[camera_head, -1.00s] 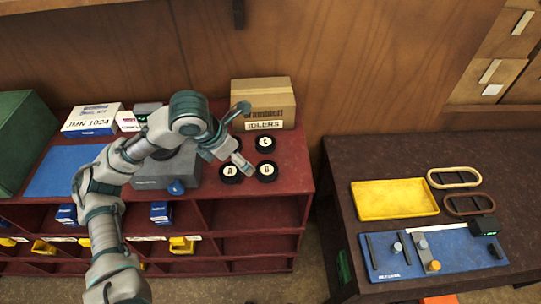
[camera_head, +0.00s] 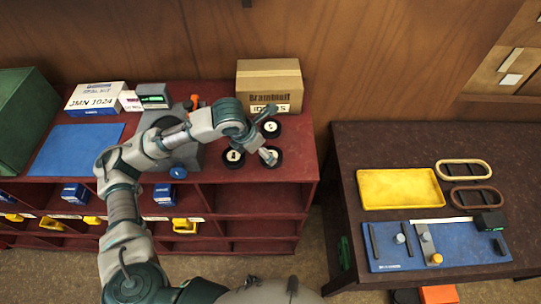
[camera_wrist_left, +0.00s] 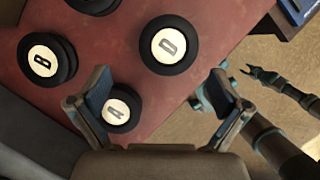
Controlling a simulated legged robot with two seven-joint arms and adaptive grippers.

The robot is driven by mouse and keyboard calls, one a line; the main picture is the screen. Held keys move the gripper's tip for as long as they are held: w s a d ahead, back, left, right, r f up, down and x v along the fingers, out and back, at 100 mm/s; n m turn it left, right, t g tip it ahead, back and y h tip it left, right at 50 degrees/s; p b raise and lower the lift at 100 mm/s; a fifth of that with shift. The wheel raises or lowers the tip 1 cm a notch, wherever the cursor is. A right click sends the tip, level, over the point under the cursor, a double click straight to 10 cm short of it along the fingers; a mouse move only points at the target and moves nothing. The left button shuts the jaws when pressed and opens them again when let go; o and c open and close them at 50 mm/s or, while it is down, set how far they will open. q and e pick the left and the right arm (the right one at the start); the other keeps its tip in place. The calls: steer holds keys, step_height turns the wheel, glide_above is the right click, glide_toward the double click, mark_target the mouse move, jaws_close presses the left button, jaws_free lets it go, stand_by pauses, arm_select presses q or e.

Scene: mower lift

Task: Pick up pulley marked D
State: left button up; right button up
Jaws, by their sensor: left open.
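The pulley marked D (camera_wrist_left: 168,45) is a black disc with a white label, lying flat on the red shelf top in the left wrist view. In the head view it appears to be the front right pulley (camera_head: 278,161), partly covered by a finger. Pulley A (camera_wrist_left: 120,108) lies close to the left finger in the wrist view. Pulley B (camera_wrist_left: 45,60) is further left, and another pulley (camera_wrist_left: 95,4) is cut by the top edge. My left gripper (camera_wrist_left: 160,88) is open and empty, above the pulleys, with D ahead of its fingertips. My right gripper (camera_wrist_left: 262,75) shows small in the wrist view.
A cardboard box (camera_head: 268,82) stands behind the pulleys on the red shelf (camera_head: 262,200). A grey machine (camera_head: 183,150) stands to their left. A dark table (camera_head: 345,215) with a yellow tray (camera_head: 400,188) and blue mat (camera_head: 440,247) stands at right, across a gap.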

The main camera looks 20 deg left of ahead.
arm_select(q)
steer(key=x, duration=0.2)
steer(key=d+x, duration=0.1)
steer(key=x, duration=0.2)
steer(key=shift+r, duration=0.15)
steer(key=shift+s, duration=0.15)
steer(key=c, duration=1.4)
steer(key=shift+r, duration=0.1)
